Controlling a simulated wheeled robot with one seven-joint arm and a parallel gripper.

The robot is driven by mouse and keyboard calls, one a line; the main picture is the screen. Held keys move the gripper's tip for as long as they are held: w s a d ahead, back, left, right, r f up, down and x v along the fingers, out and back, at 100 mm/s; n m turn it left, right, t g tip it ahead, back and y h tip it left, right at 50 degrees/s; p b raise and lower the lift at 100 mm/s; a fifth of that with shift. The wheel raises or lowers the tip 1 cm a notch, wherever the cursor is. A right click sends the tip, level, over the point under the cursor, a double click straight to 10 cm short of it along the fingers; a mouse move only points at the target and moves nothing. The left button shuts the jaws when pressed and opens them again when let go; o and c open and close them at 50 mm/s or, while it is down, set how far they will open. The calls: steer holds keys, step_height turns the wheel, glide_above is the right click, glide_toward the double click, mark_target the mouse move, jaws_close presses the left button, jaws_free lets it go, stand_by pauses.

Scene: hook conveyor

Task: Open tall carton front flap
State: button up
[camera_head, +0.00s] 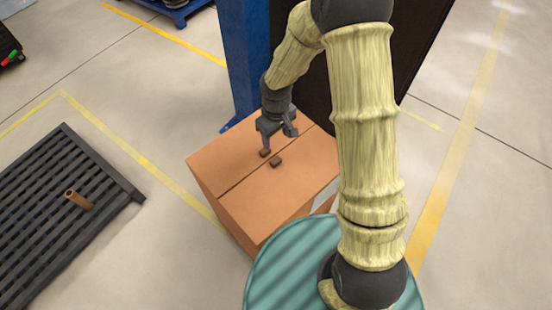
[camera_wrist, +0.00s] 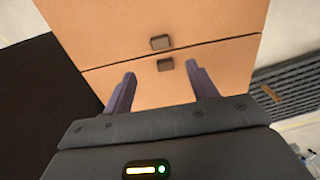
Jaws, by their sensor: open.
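The tall carton (camera_head: 230,165) is an orange-brown box standing upright. Its two top flaps lie flat and shut, meeting at a straight dark seam. Each flap bears a small dark tab beside the seam: one on the far flap (camera_head: 264,153), one on the near flap (camera_head: 276,162). My gripper (camera_head: 277,138) is open, pointing down over the top on the far side. In the wrist view, one tab (camera_wrist: 165,65) appears between my open fingertips (camera_wrist: 160,72), and the other tab (camera_wrist: 160,42) lies beyond the seam. I cannot tell how high the fingers are above the flap.
A blue post (camera_head: 246,60) and a dark panel (camera_head: 310,95) stand close behind the carton. A dark slatted platform (camera_head: 50,210) with a brown cylinder (camera_head: 78,199) lies to the left. The floor between the platform and carton is clear.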

mark_target(276, 161)
step_height(276, 161, down, 13)
steer(key=shift+f+b, duration=0.2)
steer(key=shift+b, duration=0.35)
jaws_close()
